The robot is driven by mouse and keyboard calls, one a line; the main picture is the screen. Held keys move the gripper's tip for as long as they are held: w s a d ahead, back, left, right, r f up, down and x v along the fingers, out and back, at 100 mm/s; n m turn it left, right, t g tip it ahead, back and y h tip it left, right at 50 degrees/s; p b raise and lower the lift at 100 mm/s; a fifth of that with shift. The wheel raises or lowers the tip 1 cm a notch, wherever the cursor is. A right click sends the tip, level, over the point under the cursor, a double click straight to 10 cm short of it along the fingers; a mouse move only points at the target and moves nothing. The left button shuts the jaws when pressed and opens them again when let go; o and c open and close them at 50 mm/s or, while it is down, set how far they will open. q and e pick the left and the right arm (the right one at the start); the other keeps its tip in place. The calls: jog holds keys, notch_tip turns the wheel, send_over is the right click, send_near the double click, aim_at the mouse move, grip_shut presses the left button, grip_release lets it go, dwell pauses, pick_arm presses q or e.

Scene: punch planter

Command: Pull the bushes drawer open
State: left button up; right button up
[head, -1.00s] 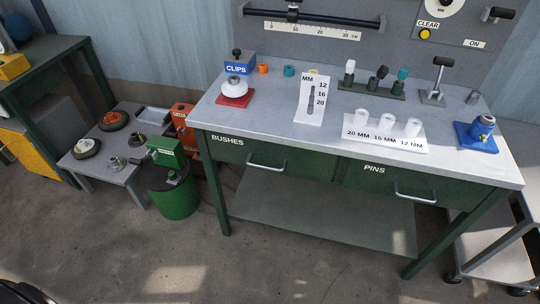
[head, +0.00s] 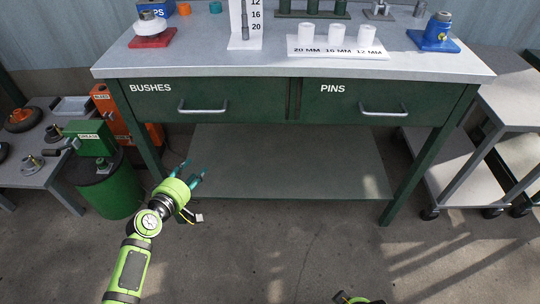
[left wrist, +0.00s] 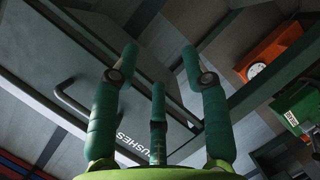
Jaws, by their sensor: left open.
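The bushes drawer (head: 240,97) is a dark green drawer under the left half of the workbench, labelled BUSHES. It looks shut, its front in line with the pins drawer. Its silver bar handle (head: 202,110) is empty. My left gripper (head: 194,169) is open and empty, below and slightly left of the handle, apart from it. In the left wrist view its teal fingers (left wrist: 160,58) are spread, with the drawer handle (left wrist: 72,105) to their left and the BUSHES label behind them. A green and black part of my right arm (head: 355,298) shows at the bottom edge; its fingers are not clear.
The pins drawer (head: 380,103) is to the right, also shut. A lower shelf (head: 290,165) lies under the bench. A green bin (head: 110,187) and low side table (head: 35,170) stand left; a grey cart (head: 465,160) stands right. The floor in front is clear.

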pick_arm(q)
notch_tip(320, 180, up, 9)
jog(key=w+n+t+h+b, duration=0.1)
jog(key=w+t+h+b, duration=0.1)
jog(key=t+b, duration=0.15)
jog(key=h+b, duration=0.1)
jog(key=h, duration=0.1)
send_near(200, 112)
jog(key=f+x, duration=0.1)
jog(key=x, duration=0.3)
jog(key=shift+n+t, duration=0.25)
jog(key=shift+n, duration=0.05)
jog(key=x, duration=0.2)
jog(key=r+x, duration=0.1)
jog(key=x, duration=0.2)
jog(key=shift+w, duration=0.15)
jog(key=shift+w+d+r, duration=0.1)
jog(key=shift+w+d, duration=0.2)
jog(key=shift+w, duration=0.2)
pick_arm(e)
jog(key=shift+t, duration=0.3)
notch_tip(200, 112, up, 4)
jog(key=shift+w+r, duration=0.1)
jog(key=shift+w, duration=0.05)
pick_arm(q)
grip_shut()
